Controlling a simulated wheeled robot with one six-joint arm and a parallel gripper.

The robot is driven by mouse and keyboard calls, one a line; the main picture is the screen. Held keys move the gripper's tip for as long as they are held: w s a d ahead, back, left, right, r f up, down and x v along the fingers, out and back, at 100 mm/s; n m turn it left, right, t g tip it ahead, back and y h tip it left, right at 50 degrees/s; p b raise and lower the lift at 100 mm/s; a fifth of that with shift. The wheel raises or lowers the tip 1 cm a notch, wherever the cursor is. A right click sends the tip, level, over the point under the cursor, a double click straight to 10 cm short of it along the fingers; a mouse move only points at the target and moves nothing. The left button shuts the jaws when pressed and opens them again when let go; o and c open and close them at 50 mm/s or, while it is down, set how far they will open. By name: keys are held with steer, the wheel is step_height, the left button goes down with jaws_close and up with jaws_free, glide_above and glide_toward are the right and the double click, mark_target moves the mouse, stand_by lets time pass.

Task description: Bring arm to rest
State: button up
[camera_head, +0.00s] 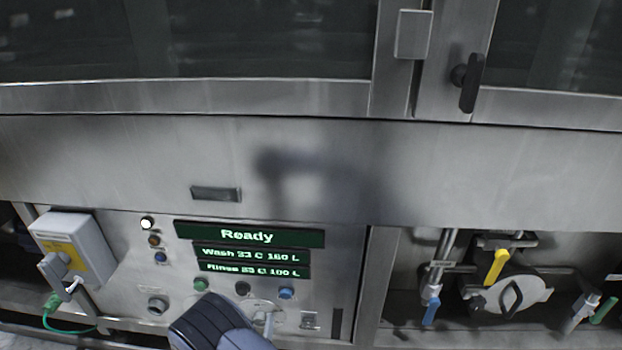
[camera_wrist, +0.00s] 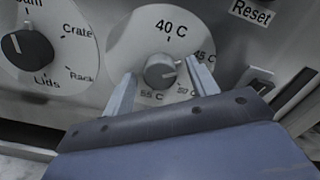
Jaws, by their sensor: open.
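My gripper (camera_wrist: 164,92) is open in the wrist view, with one finger on each side of the grey temperature knob (camera_wrist: 160,71). I cannot tell whether the fingers touch the knob. The dial around it (camera_wrist: 142,41) reads 40 C at the top, 45 C at the right and 55 C below; the knob's pointer is turned to the right. In the head view my arm (camera_head: 212,325) reaches up from the bottom edge to the lower control panel (camera_head: 345,262), with the gripper in front of the panel's lower part.
A selector dial (camera_wrist: 30,48) marked Crate, Rack and Lids is at the left; a Reset label (camera_wrist: 252,12) is at the right. The display (camera_head: 248,236) reads Ready. A grey box (camera_head: 88,236) stands left, valves with yellow (camera_head: 496,267) and blue (camera_head: 431,312) handles right.

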steer(key=m, duration=0.6)
steer(key=shift+m+p, duration=0.3)
steer(key=shift+p, duration=0.05)
steer(key=shift+d, duration=0.1)
